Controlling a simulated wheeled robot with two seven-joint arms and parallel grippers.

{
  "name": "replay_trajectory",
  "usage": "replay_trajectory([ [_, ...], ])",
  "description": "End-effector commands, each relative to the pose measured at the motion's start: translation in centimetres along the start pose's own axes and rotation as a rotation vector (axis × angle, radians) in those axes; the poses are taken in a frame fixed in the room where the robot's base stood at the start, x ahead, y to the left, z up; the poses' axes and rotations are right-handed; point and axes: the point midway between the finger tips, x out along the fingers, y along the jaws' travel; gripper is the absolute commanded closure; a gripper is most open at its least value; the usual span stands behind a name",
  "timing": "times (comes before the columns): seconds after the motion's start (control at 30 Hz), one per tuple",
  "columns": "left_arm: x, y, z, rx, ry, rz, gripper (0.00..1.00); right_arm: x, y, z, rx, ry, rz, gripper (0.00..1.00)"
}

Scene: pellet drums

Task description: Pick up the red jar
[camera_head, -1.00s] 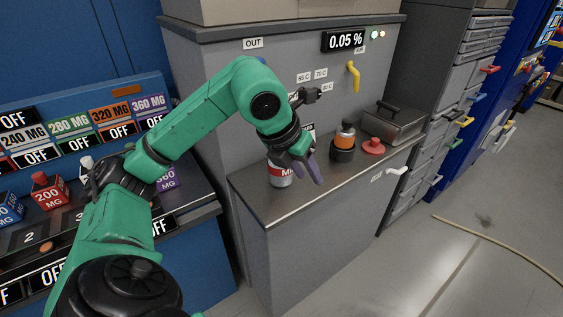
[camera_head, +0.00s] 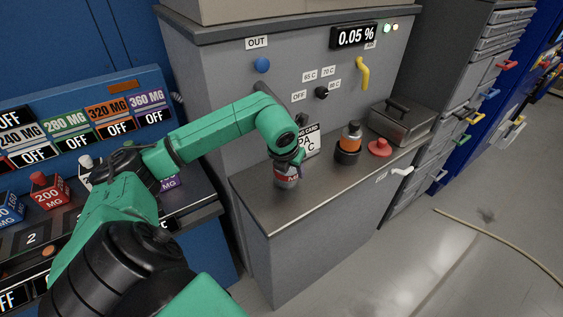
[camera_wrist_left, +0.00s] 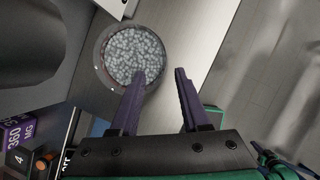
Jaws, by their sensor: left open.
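The jar (camera_head: 286,177) stands upright on the grey counter ledge (camera_head: 262,207), with a red and white label showing on its side. In the left wrist view I look down into its round open top (camera_wrist_left: 128,50), full of pale grey pellets. My left gripper (camera_head: 293,160) is above and close beside the jar, covering part of its top in the head view. In the wrist view its two purple fingers (camera_wrist_left: 161,72) are apart with nothing held between them. The left finger's tip overlaps the jar's rim; I cannot tell whether it touches.
A white sign (camera_head: 306,142) stands behind the jar. The ledge's front part is clear.

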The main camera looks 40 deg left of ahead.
Motion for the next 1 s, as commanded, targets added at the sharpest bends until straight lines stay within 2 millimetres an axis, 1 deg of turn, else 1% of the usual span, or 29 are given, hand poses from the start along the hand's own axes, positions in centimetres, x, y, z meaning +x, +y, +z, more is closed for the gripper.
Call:
replay_trajectory([
  [0.03,1.4,-0.2,-1.1,0.004,0.026,-0.002,0.59,0.2,-0.2,0.7,0.0,-0.01,-0.002,1.0],
  [0.1,1.7,-0.2,-1.0,0.004,0.02,-0.002,0.59,0.3,-0.3,1.7,0.0,-0.027,-0.004,1.0],
  [0.13,1.7,-0.2,-0.9,0.005,0.019,-0.002,0.59,0.3,-0.3,1.9,0.0,-0.031,-0.005,1.0],
  [0.17,1.6,-0.2,-0.9,0.005,0.018,-0.002,0.59,0.3,-0.4,1.8,0.0,-0.031,-0.005,1.0],
  [0.23,1.6,-0.2,-0.9,0.005,0.016,-0.002,0.59,0.4,-0.5,0.8,-0.001,-0.016,-0.006,1.0],
  [0.27,1.5,-0.2,-0.8,0.005,0.016,-0.002,0.7,0.4,-0.5,0.4,-0.001,-0.008,-0.007,1.0],
  [0.3,1.5,-0.2,-0.8,0.005,0.015,-0.003,0.86,0.4,-0.5,0.1,-0.002,-0.005,-0.007,1.0],
  [0.33,1.5,-0.2,-0.8,0.005,0.015,-0.003,0.97,0.3,-0.5,0.2,-0.003,-0.005,-0.007,1.0],
  [0.37,1.4,-0.2,-0.8,0.005,0.015,-0.003,1.0,0.3,-0.5,0.3,-0.003,-0.007,-0.007,1.0],
  [0.6,1.3,-0.2,-0.7,0.006,0.011,-0.003,1.0,0.1,0.1,2.0,-0.005,-0.034,0.001,1.0],
  [1.0,1.2,-0.2,-0.6,0.006,0.009,-0.004,1.0,0.1,0.3,1.6,-0.004,-0.028,0.004,1.0],
])
